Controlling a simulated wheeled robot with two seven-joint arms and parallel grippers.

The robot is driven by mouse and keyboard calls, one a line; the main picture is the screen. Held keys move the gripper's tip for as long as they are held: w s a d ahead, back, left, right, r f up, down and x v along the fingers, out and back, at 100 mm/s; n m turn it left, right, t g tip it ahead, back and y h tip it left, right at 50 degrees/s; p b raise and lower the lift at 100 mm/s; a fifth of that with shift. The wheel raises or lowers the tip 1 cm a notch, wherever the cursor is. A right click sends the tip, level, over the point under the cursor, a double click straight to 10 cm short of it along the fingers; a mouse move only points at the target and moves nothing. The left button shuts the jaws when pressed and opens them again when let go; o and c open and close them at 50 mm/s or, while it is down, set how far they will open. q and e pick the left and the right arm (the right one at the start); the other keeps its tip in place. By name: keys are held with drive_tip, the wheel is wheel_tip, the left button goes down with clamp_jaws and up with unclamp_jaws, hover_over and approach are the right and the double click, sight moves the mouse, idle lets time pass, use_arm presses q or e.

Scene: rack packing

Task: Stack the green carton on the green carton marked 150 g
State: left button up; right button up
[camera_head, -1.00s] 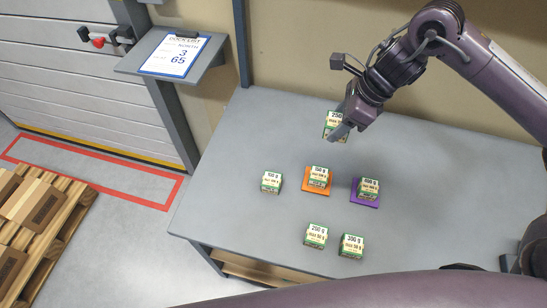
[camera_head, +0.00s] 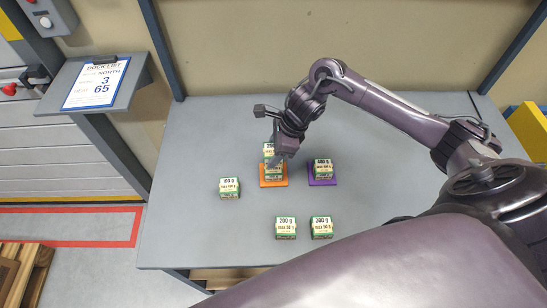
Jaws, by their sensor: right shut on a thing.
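My right gripper (camera_head: 280,152) is shut on a green carton (camera_head: 268,149) with a cream label, whose number is partly hidden. The held carton is upright, directly above or on the green carton on the orange mat (camera_head: 273,170). I cannot tell whether the two touch. The lower carton's label is mostly covered by the held carton and the gripper; in the earlier view it reads 150 g. The orange mat (camera_head: 273,184) lies under it on the grey table. My left gripper is not in view.
A carton marked 100 g (camera_head: 229,188) stands to the left. Another carton (camera_head: 322,169) stands on a purple mat (camera_head: 323,182) to the right. Cartons marked 200 g (camera_head: 285,228) and 300 g (camera_head: 321,227) stand in front. The table's left part is clear. A clipboard list (camera_head: 96,84) rests on a shelf.

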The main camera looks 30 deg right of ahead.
wheel_tip(320, 180, down, 4)
drive_tip(key=shift+f+p, duration=0.1)
drive_tip(key=shift+p, duration=0.35)
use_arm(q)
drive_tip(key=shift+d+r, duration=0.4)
use_arm(e)
drive_tip(key=shift+f+b, duration=0.25)
drive_tip(key=shift+b, duration=0.1)
drive_tip(key=o, duration=1.1)
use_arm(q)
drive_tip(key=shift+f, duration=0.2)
use_arm(e)
drive_tip(key=shift+o, duration=0.2)
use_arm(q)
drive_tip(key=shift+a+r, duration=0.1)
use_arm(e)
drive_tip(key=shift+r, duration=0.15)
